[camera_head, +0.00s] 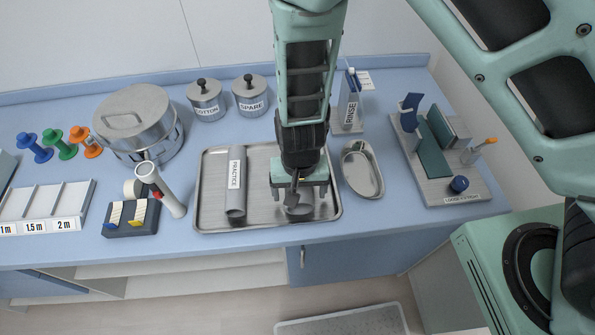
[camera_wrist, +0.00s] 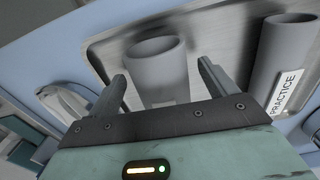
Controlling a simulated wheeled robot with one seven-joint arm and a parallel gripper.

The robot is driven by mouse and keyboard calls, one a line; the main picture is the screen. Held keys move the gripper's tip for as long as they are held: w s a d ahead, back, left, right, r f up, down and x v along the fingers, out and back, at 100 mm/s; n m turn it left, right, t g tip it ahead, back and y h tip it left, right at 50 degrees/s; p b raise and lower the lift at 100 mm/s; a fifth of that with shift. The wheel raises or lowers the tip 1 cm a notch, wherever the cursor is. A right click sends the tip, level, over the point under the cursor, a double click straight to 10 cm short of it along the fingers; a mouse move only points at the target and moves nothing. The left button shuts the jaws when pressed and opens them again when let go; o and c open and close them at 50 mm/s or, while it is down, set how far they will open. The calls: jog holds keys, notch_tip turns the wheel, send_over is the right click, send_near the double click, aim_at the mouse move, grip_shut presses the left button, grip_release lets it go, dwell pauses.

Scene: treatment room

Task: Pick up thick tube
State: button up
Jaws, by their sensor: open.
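A thick grey tube (camera_wrist: 157,78) with an open round end lies or stands in the steel tray; its pose is hard to tell. In the wrist view it sits between my two spread fingers, with no clear contact. In the head view only the lower part of this tube (camera_head: 299,212) shows, below my gripper (camera_head: 299,193); the rest is hidden by it. My gripper is open and points down over the right half of the tray. A second grey tube labelled PRACTICE (camera_head: 236,197) is in the tray to the left; it also shows in the wrist view (camera_wrist: 283,62).
The steel tray (camera_head: 210,218) has a raised rim. A kidney dish (camera_head: 362,168) is close on its right, with a RINSE holder (camera_head: 350,114) behind it. Lidded pots (camera_head: 207,99) stand behind.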

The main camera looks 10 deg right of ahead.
jog(key=shift+f, duration=0.2)
jog(key=c, duration=1.2)
jog(key=shift+r, duration=0.1)
